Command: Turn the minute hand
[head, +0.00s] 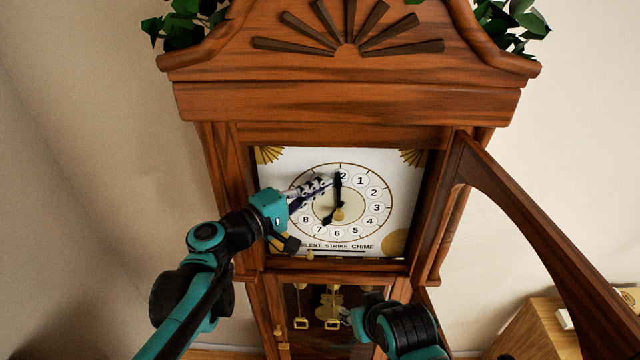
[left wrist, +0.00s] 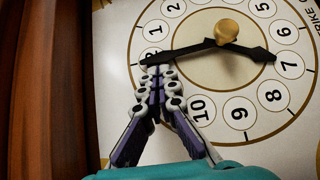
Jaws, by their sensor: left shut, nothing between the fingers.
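The clock dial (head: 290,168) is white with numbered circles and stands in a wooden long-case clock. The black minute hand (head: 338,190) points up at about 12 from a gold hub (head: 339,213). The hour hand (head: 328,219) points near 7. In the left wrist view the minute hand (left wrist: 190,49) runs left from the hub (left wrist: 227,30). My left gripper (head: 327,183) is shut and empty, its fingertips (left wrist: 157,70) at the minute hand's tip, on the 11 side. I cannot tell whether they touch it. The fingers hide part of the dial's left side. My right gripper is not seen.
The clock's arched wooden door (head: 540,235) stands open to the right. Pendulum weights (head: 332,322) hang in the lower case. My right arm shows at the bottom, in front of the case. A wooden cabinet (head: 545,318) stands at lower right.

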